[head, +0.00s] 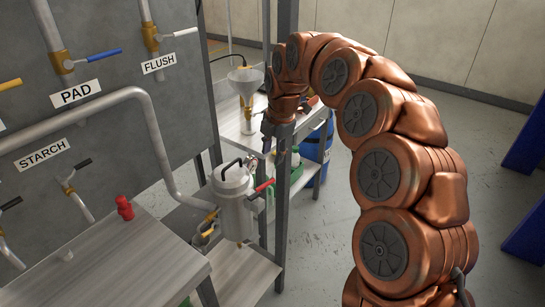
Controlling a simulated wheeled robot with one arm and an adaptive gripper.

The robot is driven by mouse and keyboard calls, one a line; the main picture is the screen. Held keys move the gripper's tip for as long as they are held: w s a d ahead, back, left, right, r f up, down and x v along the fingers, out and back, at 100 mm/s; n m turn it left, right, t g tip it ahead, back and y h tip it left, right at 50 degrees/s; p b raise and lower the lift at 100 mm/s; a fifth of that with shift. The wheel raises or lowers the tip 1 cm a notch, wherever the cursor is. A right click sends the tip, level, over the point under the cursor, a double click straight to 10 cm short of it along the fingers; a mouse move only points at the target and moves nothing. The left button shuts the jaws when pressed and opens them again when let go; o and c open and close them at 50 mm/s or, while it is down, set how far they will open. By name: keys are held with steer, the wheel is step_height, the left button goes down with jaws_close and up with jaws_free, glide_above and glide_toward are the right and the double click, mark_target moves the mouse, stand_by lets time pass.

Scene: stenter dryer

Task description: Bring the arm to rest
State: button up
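My copper arm (385,160) rises from the lower right in the head view, arches over, and bends down at its far end. My gripper (272,148) hangs at that end, pointing down, beside a grey upright post (282,222). It is above and a little right of a metal filter canister (235,195) with a red handle. The gripper's fingers are small and dark here, so I cannot tell whether they are open or shut. I see no object clearly held.
A grey panel (115,115) with pipes and valves labelled PAD, FLUSH and STARCH stands at left. Behind the post are a funnel (245,78) and a blue drum (318,140).

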steer(key=shift+s, duration=0.1)
steer(key=s+d+f+m+g, duration=0.1)
steer(key=s+d+m, duration=0.5)
steer(key=s, duration=0.8)
steer(key=s+d+f+m+g+h, duration=0.1)
steer(key=s+d+m, duration=0.5)
steer(key=s+m, duration=0.5)
steer(key=s+d+f+m+g, duration=0.1)
steer(key=s+d+m, duration=0.5)
steer(key=s, duration=1.1)
steer(key=f+m, duration=0.1)
steer(key=m, duration=0.2)
steer(key=shift+s+m+h, duration=0.3)
steer(key=shift+s, duration=0.05)
steer(key=shift+a, duration=0.15)
steer(key=shift+c, duration=0.3)
